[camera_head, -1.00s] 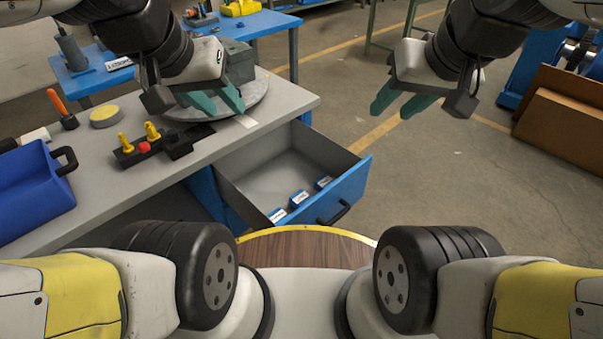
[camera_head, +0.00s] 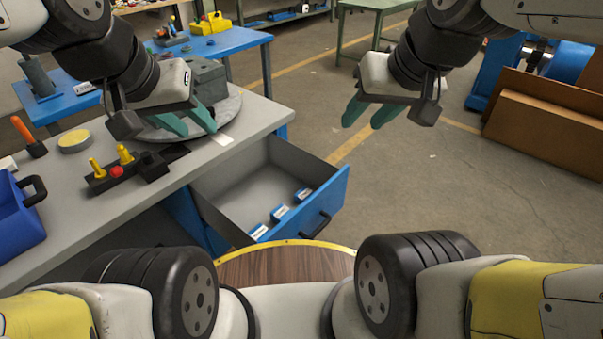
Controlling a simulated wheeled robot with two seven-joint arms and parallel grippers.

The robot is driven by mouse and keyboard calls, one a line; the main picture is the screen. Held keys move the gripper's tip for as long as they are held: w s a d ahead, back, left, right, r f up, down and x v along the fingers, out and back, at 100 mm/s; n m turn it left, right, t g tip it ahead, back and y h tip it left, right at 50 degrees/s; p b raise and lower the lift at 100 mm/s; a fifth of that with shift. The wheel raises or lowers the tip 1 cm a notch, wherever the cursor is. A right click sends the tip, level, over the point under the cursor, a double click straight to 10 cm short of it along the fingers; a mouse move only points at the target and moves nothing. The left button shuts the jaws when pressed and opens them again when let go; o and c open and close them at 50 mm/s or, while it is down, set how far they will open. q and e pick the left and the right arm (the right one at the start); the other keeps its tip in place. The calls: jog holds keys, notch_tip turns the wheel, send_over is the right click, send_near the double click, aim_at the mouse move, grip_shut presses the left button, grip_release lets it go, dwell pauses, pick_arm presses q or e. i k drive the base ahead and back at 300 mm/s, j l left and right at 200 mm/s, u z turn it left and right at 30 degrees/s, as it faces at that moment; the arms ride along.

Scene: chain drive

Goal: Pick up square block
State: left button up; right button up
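A grey block-shaped piece (camera_head: 209,80) sits on a round grey plate (camera_head: 232,108) on the workbench, partly hidden behind my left gripper. A small black squarish block (camera_head: 151,166) stands at the right end of a black holder on the bench. I cannot tell for sure which of these is the square block. My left gripper (camera_head: 198,131) is open and empty, with teal fingers, and appears in front of the round plate. My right gripper (camera_head: 362,124) is open and empty over the floor area, right of the bench.
An open blue drawer (camera_head: 335,198) with several small blue-and-white boxes (camera_head: 280,213) juts from the bench. The black holder carries yellow pegs (camera_head: 125,155) and a red knob. A blue bin (camera_head: 20,222) is at left. Cardboard (camera_head: 545,135) leans at right. Floor between is clear.

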aim_at(302, 195)
jog(key=i+l+u, duration=0.15)
jog(key=l+u, duration=0.15)
jog(key=i+l+u, duration=0.1)
jog(key=l+u, duration=0.45)
jog(key=i+l, duration=0.05)
jog(key=l, duration=0.05)
